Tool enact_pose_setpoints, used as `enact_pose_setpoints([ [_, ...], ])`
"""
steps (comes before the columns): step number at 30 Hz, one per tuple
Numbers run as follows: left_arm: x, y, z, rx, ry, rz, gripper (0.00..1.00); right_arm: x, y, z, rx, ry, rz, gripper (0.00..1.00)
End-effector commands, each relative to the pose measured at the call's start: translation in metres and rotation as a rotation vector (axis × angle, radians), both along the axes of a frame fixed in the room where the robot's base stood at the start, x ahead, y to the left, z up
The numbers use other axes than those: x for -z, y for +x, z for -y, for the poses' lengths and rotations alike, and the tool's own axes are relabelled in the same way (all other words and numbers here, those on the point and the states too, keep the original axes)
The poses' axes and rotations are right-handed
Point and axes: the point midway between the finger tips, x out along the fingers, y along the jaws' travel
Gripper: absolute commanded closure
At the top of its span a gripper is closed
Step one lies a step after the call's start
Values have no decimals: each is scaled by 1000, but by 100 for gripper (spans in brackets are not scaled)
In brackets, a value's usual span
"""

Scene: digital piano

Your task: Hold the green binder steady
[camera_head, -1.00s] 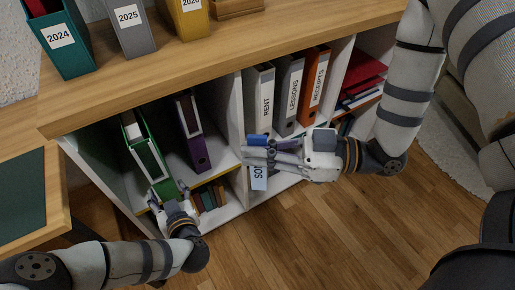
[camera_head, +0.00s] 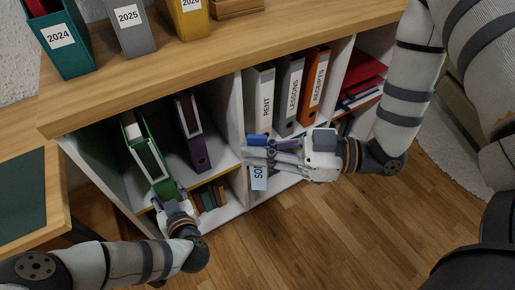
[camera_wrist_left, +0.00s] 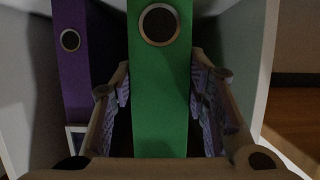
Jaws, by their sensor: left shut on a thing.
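The green binder (camera_head: 147,158) stands leaning in the left shelf compartment, its spine facing out. My left gripper (camera_head: 168,193) is shut on the lower part of its spine. In the left wrist view the green binder (camera_wrist_left: 160,95) fills the space between the two fingers (camera_wrist_left: 163,112), with its round finger hole above. My right gripper (camera_head: 268,151) is at the middle compartment, in front of a blue binder (camera_head: 259,178) whose label is partly hidden. I cannot tell whether its fingers grip that binder.
A purple binder (camera_head: 200,155) leans right of the green one, also in the left wrist view (camera_wrist_left: 72,60). RENT (camera_head: 264,95), LESSONS (camera_head: 290,95) and RECEIPTS (camera_head: 315,85) binders stand in the middle compartment. Small books (camera_head: 208,197) sit below. Floor (camera_head: 300,235) in front is clear.

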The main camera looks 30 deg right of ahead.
Motion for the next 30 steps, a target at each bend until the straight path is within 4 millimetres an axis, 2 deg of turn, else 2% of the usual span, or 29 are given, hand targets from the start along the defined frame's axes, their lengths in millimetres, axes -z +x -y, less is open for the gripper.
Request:
enact_pose_setpoints([
  [5, 0, 0, 0, -1, 1, 0, 81, 0, 1, 0, -3, 0, 1, 100],
  [7, 0, 0, 0, -1, 1, 0, 81, -1, 7, -2, -22, -1, 7, 100],
  [11, 0, 0, 0, -1, 1, 1, 81, -8, 41, -13, -125, 4, 28, 100],
  [14, 0, 0, 0, 0, 1, 1, 81, -23, 77, -35, -246, 12, 39, 100],
  [19, 0, 0, 0, 0, 1, 1, 81, -65, 127, -95, -465, 20, 33, 100],
  [24, 0, 0, 0, -1, 1, 1, 81, -104, 149, -153, -610, 17, 23, 100],
  [27, 0, 0, 0, -1, 0, 1, 81, -116, 155, -170, -624, 18, 43, 100],
  [30, 0, 0, 0, -1, 0, 1, 81, -120, 157, -177, -626, 21, 54, 100],
])
